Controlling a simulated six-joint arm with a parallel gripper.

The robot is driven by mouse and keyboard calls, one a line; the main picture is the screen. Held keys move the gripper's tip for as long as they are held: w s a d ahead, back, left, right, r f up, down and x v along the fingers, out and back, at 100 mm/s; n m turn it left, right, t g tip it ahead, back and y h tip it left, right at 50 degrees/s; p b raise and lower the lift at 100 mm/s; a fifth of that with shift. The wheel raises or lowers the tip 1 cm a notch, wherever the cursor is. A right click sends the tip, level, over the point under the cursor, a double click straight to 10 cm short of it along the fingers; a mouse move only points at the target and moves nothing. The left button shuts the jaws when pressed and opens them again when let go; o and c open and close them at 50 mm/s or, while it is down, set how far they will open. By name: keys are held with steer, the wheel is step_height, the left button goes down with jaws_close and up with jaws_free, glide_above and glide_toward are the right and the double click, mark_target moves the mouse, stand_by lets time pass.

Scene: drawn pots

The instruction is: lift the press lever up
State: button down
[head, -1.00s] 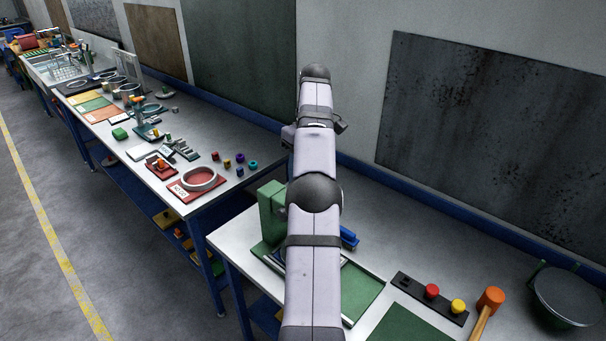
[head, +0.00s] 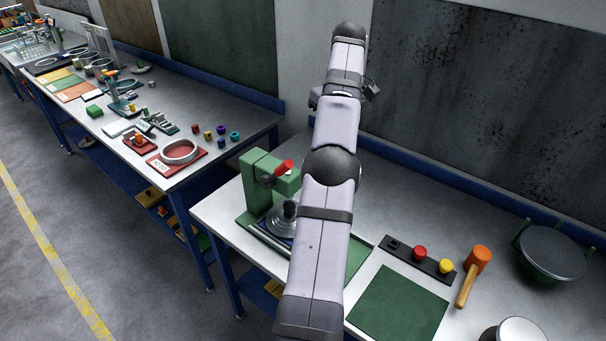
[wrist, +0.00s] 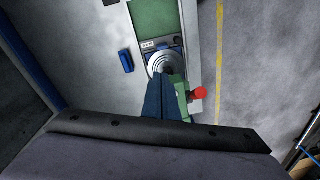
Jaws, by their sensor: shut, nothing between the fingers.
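The green press (head: 258,185) stands at the left end of the near bench in the head view. Its lever ends in a red grip (head: 284,167) on the right side of the press head. A grey stepped round part (head: 284,216) sits below the head. In the wrist view, the red grip (wrist: 200,93) shows right of the green press body (wrist: 182,100), and the round part (wrist: 162,62) lies beyond my fingers. My gripper (wrist: 167,76) is shut and empty, left of the red grip in that picture and apart from it. My gripper cannot be made out in the head view.
A black strip with red (head: 420,254) and yellow (head: 446,266) buttons, an orange mallet (head: 474,272) and a dark round pan (head: 552,252) lie to the right. A blue block (wrist: 126,61) lies beside the green mat. My arm covers part of the bench.

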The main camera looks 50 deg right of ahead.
steer(key=s+d+f+m+b, duration=0.1)
steer(key=s+d+b, duration=0.1)
steer(key=s, duration=0.5)
steer(key=s+d+f+m+b, duration=0.1)
steer(key=s+d+m+b, duration=0.15)
steer(key=s, duration=0.35)
steer(key=s+a+f+m+t+b, duration=0.35)
steer(key=s+a+b, duration=0.2)
steer(key=s, duration=0.45)
steer(key=w+a+m+t, duration=0.2)
steer(key=w+m+t, duration=0.3)
steer(key=m, duration=0.6)
steer(key=w+a+r+m+t+y, duration=0.1)
steer(key=w+a+m+t, duration=0.1)
steer(key=w+m+t, duration=0.2)
steer(key=w+m, duration=0.3)
steer(key=m, duration=0.4)
steer(key=shift+t+b, duration=0.35)
steer(key=shift+b, duration=0.05)
steer(key=shift+w, duration=0.1)
